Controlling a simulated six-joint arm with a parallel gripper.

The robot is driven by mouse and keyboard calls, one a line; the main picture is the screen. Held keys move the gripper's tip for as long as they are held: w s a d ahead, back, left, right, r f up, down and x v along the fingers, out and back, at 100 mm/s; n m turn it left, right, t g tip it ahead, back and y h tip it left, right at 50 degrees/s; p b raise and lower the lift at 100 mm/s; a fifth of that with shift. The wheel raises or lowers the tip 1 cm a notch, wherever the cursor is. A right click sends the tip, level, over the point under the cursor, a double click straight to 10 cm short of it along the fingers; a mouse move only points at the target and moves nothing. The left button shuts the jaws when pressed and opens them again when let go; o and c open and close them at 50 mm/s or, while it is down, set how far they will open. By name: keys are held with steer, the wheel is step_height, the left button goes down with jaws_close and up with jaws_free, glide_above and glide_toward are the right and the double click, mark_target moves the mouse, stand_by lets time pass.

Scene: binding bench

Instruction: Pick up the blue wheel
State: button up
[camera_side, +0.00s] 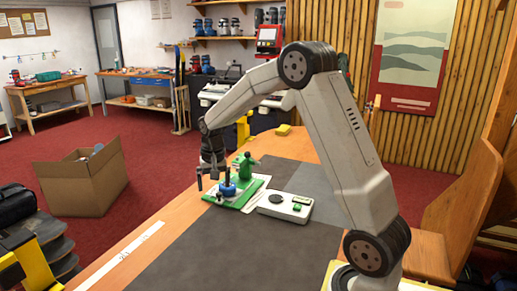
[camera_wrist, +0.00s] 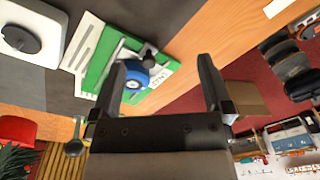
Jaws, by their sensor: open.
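The blue wheel (camera_side: 228,188) sits on the green board (camera_side: 246,196) near the left edge of the bench. In the wrist view the blue wheel (camera_wrist: 135,81) is partly hidden behind my left finger, and a dark rounded part stands close to it. My gripper (camera_side: 211,181) is open above the left part of the green board. In the wrist view my gripper (camera_wrist: 168,66) has its fingers spread, with nothing held between them. The wheel lies toward the left finger, not midway between the two.
A green bottle-shaped object (camera_side: 245,167) stands behind the wheel. A white device with a round dark plate (camera_side: 286,207) sits to the right of the board. The grey mat (camera_side: 225,255) in front is clear. A cardboard box (camera_side: 85,185) stands on the floor at left.

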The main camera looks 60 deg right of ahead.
steer(key=d+m, duration=0.1)
steer(key=d, duration=0.2)
steer(key=w+d+m, duration=0.1)
steer(key=d, duration=0.3)
steer(key=w+d+m, duration=0.1)
steer(key=d+m, duration=0.1)
steer(key=d, duration=0.1)
steer(key=shift+d+r+g, duration=0.3)
steer(key=shift+r+g, duration=0.1)
steer(key=shift+f, duration=1.3)
steer(key=shift+w+f, duration=0.1)
steer(key=shift+f, duration=2.5)
steer(key=c, duration=1.1)
steer(key=shift+o, duration=0.2)
steer(key=shift+r, duration=0.1)
